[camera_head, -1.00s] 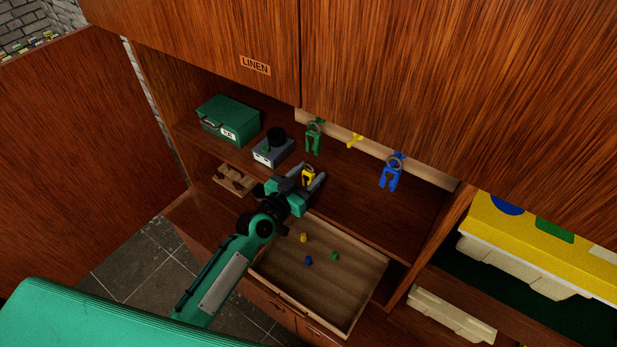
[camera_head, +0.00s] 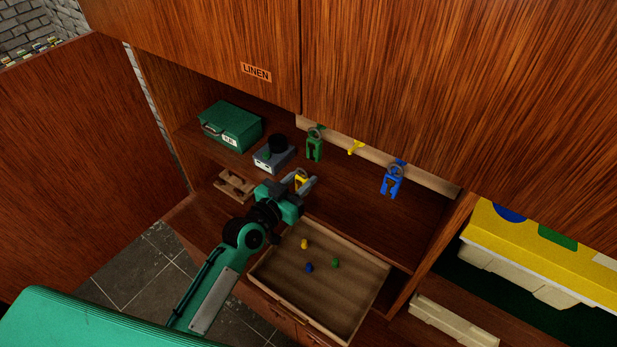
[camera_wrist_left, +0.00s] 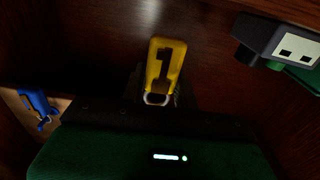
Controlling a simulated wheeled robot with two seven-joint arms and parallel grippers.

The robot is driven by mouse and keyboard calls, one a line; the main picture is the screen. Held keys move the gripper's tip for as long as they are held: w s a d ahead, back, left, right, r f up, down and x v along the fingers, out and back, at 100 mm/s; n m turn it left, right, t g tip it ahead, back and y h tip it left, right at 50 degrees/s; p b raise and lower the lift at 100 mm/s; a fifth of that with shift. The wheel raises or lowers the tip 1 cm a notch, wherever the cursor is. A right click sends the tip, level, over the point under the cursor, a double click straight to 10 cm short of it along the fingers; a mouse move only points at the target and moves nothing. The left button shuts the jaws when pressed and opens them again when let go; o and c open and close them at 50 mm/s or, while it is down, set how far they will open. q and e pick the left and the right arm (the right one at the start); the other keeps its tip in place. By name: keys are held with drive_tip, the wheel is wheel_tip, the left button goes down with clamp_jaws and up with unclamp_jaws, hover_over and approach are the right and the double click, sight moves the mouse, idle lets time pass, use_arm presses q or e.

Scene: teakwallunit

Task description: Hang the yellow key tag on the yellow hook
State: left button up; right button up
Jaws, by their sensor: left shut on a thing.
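The yellow key tag (camera_head: 300,182) is held in my left gripper (camera_head: 302,181), which is shut on it, above the shelf and in front of the rail. In the left wrist view the yellow key tag (camera_wrist_left: 165,65) shows a dark slot and a metal ring at the jaws. The yellow hook (camera_head: 355,147) on the pale rail is empty, up and to the right of the gripper, apart from the tag. The fingertips partly hide the tag in the head view. My right gripper is not in view.
A green key tag (camera_head: 314,147) and a blue key tag (camera_head: 392,180) hang either side of the yellow hook. A green box (camera_head: 231,126) and a grey device (camera_head: 273,154) stand at left. An open drawer (camera_head: 352,318) holds small pegs. The upper cabinet overhangs the rail.

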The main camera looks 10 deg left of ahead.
use_arm(q)
drive_tip(key=b+v, duration=0.2)
drive_tip(key=v, duration=1.3)
drive_tip(key=shift+b, duration=0.35)
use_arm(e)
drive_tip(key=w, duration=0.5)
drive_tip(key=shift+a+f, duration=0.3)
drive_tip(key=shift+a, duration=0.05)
use_arm(q)
drive_tip(key=shift+r, duration=0.1)
